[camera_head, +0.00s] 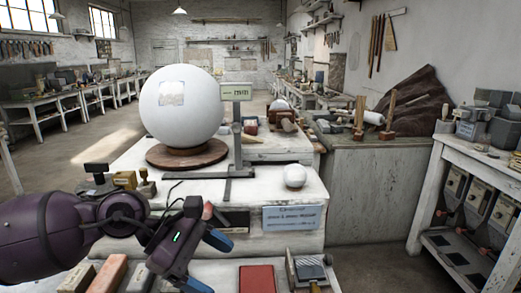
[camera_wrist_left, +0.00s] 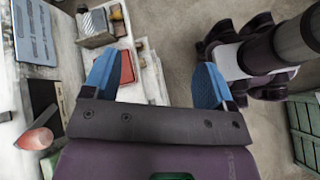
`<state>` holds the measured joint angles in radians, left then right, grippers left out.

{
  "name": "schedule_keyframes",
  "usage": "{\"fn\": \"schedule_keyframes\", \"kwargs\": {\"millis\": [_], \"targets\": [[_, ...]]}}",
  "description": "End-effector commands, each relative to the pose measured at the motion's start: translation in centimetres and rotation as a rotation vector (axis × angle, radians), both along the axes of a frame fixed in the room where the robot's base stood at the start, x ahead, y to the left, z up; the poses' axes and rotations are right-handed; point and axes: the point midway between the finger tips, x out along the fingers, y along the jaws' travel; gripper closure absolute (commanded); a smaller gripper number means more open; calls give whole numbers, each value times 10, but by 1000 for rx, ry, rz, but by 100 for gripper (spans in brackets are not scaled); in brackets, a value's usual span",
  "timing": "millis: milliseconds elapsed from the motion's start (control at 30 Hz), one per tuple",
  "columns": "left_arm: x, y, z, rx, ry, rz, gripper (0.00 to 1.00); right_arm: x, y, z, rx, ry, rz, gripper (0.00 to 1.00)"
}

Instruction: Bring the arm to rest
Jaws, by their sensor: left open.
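My left arm (camera_head: 60,238) is dark purple and comes in from the left in the head view, reaching across in front of the white stepped bench. My left gripper (camera_head: 212,264) has two blue fingertips set wide apart, with nothing between them. It is over the near part of the bench, left of a red block (camera_head: 257,279). In the left wrist view the same open gripper (camera_wrist_left: 155,75) shows empty, with concrete floor and the bench edge beyond it. My right gripper is in neither view.
A large white sphere (camera_head: 183,105) sits on a round brown base (camera_head: 187,153). A small white sphere (camera_head: 295,175) rests on the step to the right, above a blue sign (camera_head: 291,217). Wooden blocks (camera_head: 108,273) lie near my arm. A green crate (camera_wrist_left: 307,115) stands on the floor.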

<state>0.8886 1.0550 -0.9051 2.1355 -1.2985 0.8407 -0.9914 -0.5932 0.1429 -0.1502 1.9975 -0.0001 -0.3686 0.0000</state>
Motion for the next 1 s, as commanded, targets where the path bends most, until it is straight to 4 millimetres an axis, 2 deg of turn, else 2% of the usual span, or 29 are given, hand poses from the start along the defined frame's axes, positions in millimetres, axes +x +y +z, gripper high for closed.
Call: {"fn": "schedule_keyframes", "kwargs": {"millis": [33, 100, 200, 300, 400, 467, 567, 700, 867, 900, 1000], "targets": [[1, -13, 11, -111, 111, 72, 21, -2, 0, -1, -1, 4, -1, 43], [5, -27, 30, -273, 295, 181, 21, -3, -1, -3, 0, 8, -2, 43], [17, -38, 52, -505, 595, 328, 21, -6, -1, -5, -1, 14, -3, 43], [36, -36, 66, -737, 931, 468, 21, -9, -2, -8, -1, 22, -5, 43], [59, -22, 65, -948, 1263, 592, 21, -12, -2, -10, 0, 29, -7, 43], [71, -11, 57, -1062, 1449, 655, 21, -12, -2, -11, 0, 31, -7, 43], [89, 12, 35, -1237, 1736, 749, 21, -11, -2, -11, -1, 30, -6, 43], [103, 47, -11, -1465, 2093, 861, 21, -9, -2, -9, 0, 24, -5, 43], [99, 87, -79, -1709, 2435, 964, 21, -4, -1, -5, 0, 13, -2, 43], [95, 96, -96, 1680, -2381, -938, 21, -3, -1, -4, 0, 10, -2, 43], [80, 117, -140, 1585, -2205, -863, 21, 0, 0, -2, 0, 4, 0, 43]]}}
